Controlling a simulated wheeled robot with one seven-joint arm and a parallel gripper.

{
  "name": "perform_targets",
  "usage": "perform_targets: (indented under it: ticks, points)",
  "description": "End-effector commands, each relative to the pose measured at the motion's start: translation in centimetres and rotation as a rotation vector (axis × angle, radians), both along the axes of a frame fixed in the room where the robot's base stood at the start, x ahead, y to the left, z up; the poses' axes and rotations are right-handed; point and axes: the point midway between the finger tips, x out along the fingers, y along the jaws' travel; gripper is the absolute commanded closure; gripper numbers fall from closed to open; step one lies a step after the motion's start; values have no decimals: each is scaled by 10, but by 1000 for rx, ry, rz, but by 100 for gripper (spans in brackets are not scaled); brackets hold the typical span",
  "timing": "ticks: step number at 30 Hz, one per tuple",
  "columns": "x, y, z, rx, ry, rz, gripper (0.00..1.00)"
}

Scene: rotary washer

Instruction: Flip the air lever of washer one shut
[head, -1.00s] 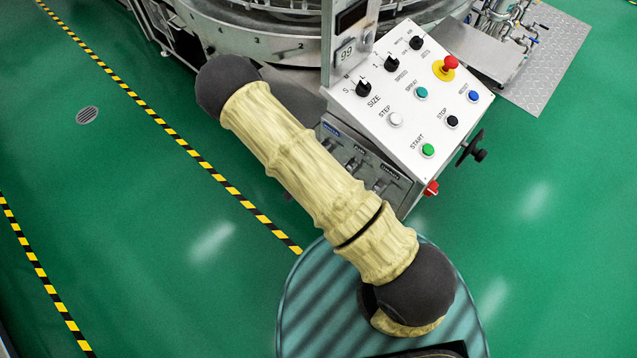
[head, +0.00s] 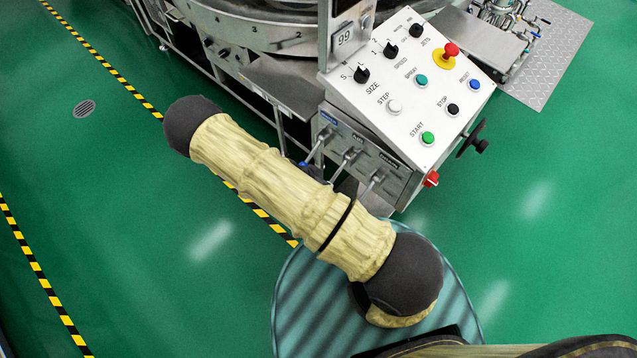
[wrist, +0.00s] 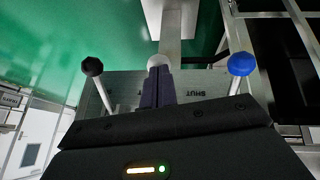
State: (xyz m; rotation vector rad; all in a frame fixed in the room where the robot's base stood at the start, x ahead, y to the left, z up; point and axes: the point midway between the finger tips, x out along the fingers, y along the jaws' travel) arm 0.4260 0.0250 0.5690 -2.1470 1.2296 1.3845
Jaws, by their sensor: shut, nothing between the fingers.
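Three levers stick out from the side panel (head: 402,178) of the washer's control box. The middle one, which I take as the air lever (head: 347,160), points down-left in the head view, its tip hidden by my arm. In the wrist view the middle lever's pale knob (wrist: 158,60) shows just beyond the fingertips of my gripper (wrist: 158,78). The gripper is shut and empty, lined up with that lever; I cannot tell whether they touch. The word SHUT shows upside down on the plate (wrist: 205,93).
A blue-knobbed lever (wrist: 241,64) and a black-knobbed lever (wrist: 92,67) stand close on either side. Above the side panel is the sloped button panel (head: 405,85). A red knob (head: 431,179) is at the box's corner. Green floor lies open to the right.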

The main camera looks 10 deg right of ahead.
Motion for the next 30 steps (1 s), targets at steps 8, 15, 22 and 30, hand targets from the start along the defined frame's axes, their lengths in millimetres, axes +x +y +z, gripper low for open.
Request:
perform_targets:
  ticks: [8,15,22,30]
  points:
    - [0,-1,-7,0,1,-1,100]
    - [0,-1,-8,0,2,-1,100]
    - [-1,-1,-7,0,4,-1,100]
    - [-7,17,14,0,1,-11,100]
